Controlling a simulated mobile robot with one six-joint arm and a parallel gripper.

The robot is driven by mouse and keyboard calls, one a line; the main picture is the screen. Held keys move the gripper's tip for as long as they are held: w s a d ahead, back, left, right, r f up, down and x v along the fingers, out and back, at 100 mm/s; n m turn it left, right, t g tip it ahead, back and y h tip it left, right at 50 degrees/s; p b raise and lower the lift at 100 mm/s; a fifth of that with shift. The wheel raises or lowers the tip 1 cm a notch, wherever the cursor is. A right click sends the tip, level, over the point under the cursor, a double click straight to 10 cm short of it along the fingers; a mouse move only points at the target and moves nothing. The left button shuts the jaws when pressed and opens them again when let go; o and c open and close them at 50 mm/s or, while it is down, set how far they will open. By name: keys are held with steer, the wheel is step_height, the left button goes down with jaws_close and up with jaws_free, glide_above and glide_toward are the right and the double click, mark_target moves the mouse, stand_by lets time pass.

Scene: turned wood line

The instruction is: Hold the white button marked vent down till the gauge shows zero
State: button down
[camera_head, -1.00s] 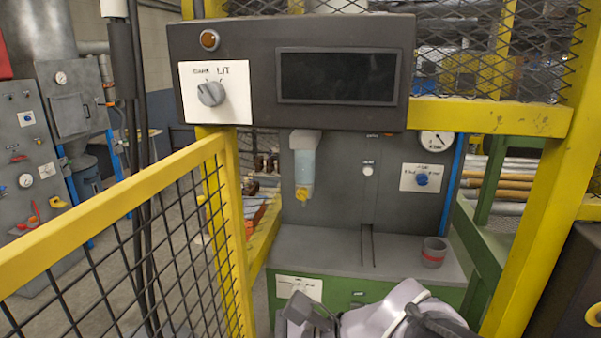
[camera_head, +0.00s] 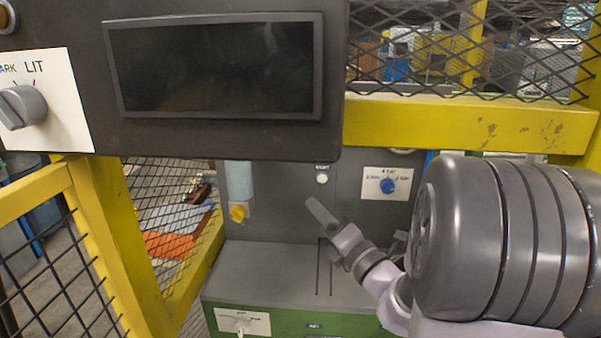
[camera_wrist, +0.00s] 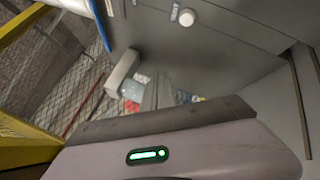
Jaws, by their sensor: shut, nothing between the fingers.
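The small white round button (camera_head: 322,178) is on the grey upright panel, with a small label above it too small to read. A white round button also shows near the top of the wrist view (camera_wrist: 187,17). My gripper (camera_head: 313,203) is shut and empty, just below the button in the head view and apart from it in the picture. How far it stands from the panel, I cannot tell.
A blue knob (camera_head: 388,186) on a white plate is right of the button. A bottle with a yellow tip (camera_head: 238,213) hangs at left. The dark box with a screen (camera_head: 214,66) overhangs above. Yellow mesh guarding (camera_head: 110,240) stands at left.

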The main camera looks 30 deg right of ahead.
mark_target(322, 178)
steer(key=shift+d+m+h, duration=0.4)
steer(key=shift+d+m, duration=0.1)
steer(key=shift+d, duration=0.3)
steer(key=w+d+p, duration=0.1)
steer(key=w+d, duration=0.4)
steer(key=w, duration=0.2)
steer(key=shift+p, duration=0.35)
steer(key=shift+w+d, duration=0.1)
steer(key=shift+d, duration=0.1)
stand_by(1.3)
steer(key=shift+w+d+p, duration=0.15)
steer(key=shift+w+p, duration=0.1)
steer(key=shift+p, duration=0.15)
